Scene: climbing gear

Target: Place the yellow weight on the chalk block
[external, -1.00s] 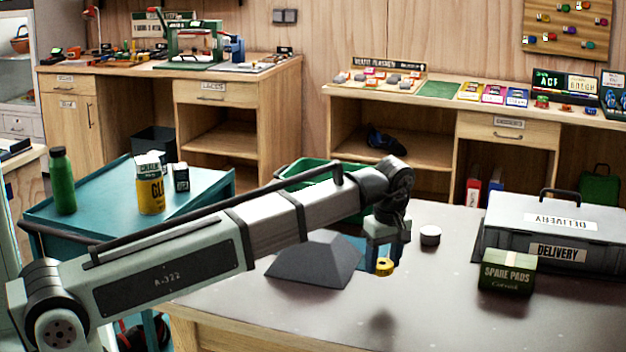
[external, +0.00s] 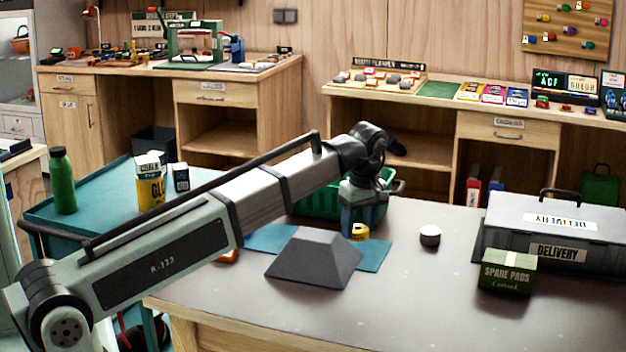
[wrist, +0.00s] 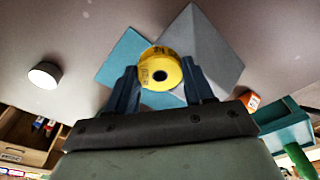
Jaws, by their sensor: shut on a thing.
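The yellow weight (external: 359,232) is a small ring-like disc with a dark centre. My gripper (external: 357,224) is shut on it and holds it raised near the back of the table. In the wrist view the yellow weight (wrist: 160,60) sits between the two fingers of my gripper (wrist: 160,75). A small round piece with a white top and dark side (external: 430,236) stands on the table to the right of my gripper, apart from it; it also shows in the wrist view (wrist: 44,75). I cannot tell for sure whether it is the chalk block.
A dark grey flat-topped pyramid (external: 314,260) stands on a blue mat (external: 374,257) left of my gripper. A green basket (external: 318,203) is behind. A green spare pads box (external: 507,272) and a grey delivery case (external: 560,232) stand at right. The front-middle table is clear.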

